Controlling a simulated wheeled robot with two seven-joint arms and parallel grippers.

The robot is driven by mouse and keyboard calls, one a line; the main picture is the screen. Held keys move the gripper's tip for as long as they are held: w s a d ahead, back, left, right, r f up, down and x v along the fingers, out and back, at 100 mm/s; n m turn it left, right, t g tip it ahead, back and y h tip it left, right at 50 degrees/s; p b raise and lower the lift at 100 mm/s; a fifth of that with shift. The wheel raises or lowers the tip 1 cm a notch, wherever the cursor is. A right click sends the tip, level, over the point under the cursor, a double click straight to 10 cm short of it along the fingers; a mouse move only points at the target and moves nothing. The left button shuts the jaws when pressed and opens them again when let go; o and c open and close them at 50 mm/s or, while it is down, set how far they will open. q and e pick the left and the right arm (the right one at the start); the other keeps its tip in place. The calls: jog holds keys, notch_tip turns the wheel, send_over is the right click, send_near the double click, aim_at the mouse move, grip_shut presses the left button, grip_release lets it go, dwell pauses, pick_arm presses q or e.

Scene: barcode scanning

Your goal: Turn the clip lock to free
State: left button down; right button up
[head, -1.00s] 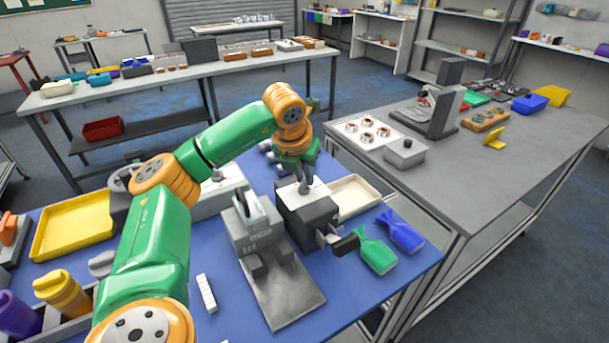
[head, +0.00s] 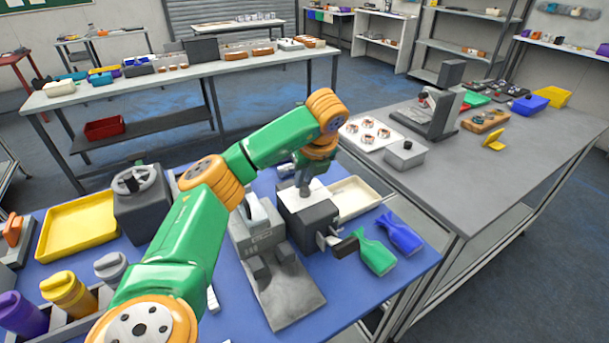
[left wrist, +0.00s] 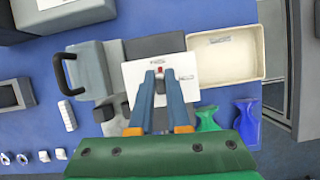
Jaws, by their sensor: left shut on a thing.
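A dark box (head: 318,217) with a white top plate stands on the blue table, right of a grey device with a handle. The white plate (left wrist: 134,72) also shows in the left wrist view. A small piece with a red mark (left wrist: 160,72), which seems to be the clip lock, sits on this plate between my fingertips. My left gripper (head: 304,189) points down onto the box top and is shut on that small piece. Its fingers (left wrist: 160,80) hide part of it, so its exact turn cannot be told. My right gripper is not in view.
The grey device (head: 258,232) stands close left of the box. A cream tray (head: 366,198) is behind it on the right. Green (head: 376,256) and blue (head: 402,236) bottle-shaped items lie to the right. A yellow tray (head: 80,230) is at the left.

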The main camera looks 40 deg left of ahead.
pick_arm(q)
jog(key=shift+n, duration=0.6)
jog(key=c, duration=0.9)
grip_release()
jog(key=p+v, duration=0.2)
jog(key=v, duration=0.5)
jog(key=shift+w+d+p, duration=0.1)
jog(key=shift+p, duration=0.25)
